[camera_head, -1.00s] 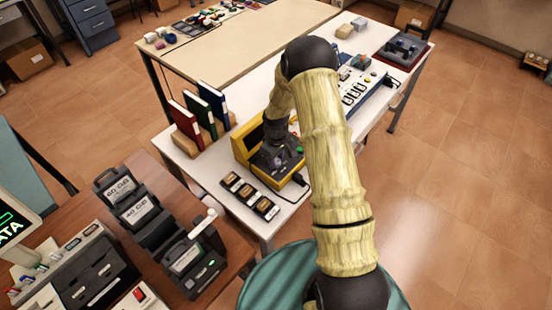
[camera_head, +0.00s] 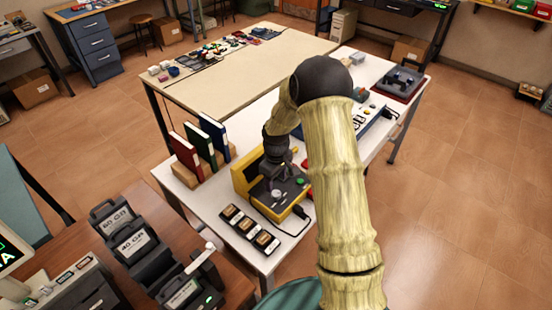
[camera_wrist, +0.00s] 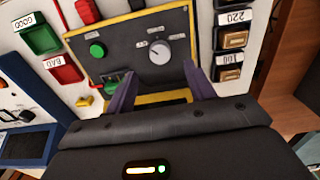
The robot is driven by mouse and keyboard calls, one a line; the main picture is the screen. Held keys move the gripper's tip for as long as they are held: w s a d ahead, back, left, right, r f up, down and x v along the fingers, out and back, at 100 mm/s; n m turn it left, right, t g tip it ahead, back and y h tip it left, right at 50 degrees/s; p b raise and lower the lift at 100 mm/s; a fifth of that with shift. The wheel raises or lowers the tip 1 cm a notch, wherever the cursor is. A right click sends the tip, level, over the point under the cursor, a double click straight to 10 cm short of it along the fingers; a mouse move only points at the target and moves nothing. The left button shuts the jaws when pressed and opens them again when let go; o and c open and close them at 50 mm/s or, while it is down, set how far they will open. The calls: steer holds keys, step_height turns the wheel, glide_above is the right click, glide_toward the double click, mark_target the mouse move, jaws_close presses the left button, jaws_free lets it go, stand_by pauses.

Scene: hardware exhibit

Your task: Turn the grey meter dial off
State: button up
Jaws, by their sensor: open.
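The grey meter dial (camera_wrist: 160,51) is a round knob with a light pointer mark, on the dark panel of a yellow-edged meter (camera_wrist: 120,50). Small labels, too small to read, sit around it; the pointer seems to lean up-left. In the head view the yellow meter (camera_head: 240,182) stands on the white table, with the dial (camera_head: 276,194) on its near side. My gripper (camera_wrist: 159,70) is open, its two purple fingers either side of the space just below the dial in the wrist view. Contact cannot be told. In the head view my wrist hangs over the meter and hides its fingertips.
A green button (camera_wrist: 97,50) sits left of the dial. Black labelled blocks (camera_wrist: 232,40) stand close right of the meter. Green (camera_wrist: 40,37) and red (camera_wrist: 62,72) bins are at the left. Binders (camera_head: 186,155) stand behind the meter in the head view.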

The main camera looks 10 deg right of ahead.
mark_target(276, 193)
step_height(276, 193, up, 11)
steer(key=b, duration=0.1)
stand_by(0.6)
steer(key=s+r+m+t, duration=0.2)
steer(key=s+r+m, duration=0.2)
steer(key=s, duration=1.7)
steer(key=m, duration=0.3)
steer(key=shift+t, duration=0.3)
steer(key=shift+s+r, duration=0.1)
